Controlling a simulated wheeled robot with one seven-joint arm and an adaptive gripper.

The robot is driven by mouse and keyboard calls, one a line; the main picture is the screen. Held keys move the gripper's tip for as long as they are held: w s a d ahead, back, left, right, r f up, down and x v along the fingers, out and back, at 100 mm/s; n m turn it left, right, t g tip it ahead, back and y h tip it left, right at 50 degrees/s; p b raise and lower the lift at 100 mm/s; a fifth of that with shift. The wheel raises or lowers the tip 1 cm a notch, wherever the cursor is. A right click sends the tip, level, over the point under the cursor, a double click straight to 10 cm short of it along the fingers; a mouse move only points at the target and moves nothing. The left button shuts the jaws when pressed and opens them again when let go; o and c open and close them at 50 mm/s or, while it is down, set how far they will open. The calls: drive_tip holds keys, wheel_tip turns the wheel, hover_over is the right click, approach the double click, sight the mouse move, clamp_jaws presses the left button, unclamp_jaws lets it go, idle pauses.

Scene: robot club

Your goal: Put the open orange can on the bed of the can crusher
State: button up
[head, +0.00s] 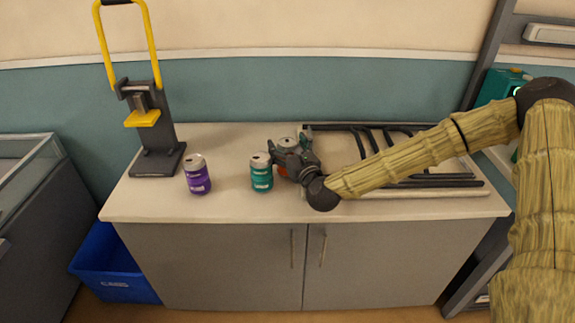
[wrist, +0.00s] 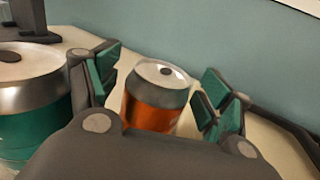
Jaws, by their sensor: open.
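The orange can (wrist: 152,105) stands upright between the spread fingers of my gripper (wrist: 160,95) in the wrist view, with a dark opening in its silver lid. In the head view the can (head: 287,142) is mostly hidden behind my gripper (head: 293,152); its lid and a bit of orange show. My gripper is open around the can, and I see a gap on at least the right side. The can crusher (head: 155,150) stands at the left back of the counter, with a yellow handle raised high. Its bed is low near the dark base.
A teal can (head: 261,175) stands just left of my gripper, close to the left finger in the wrist view (wrist: 30,110). A purple can (head: 197,178) stands nearer the crusher. A dark rack (head: 440,183) lies at right. A blue bin (head: 112,270) is on the floor.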

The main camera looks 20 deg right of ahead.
drive_tip(key=shift+w, duration=0.1)
drive_tip(key=shift+c, duration=0.3)
drive_tip(key=c, duration=0.9)
drive_tip(key=shift+o, duration=0.2)
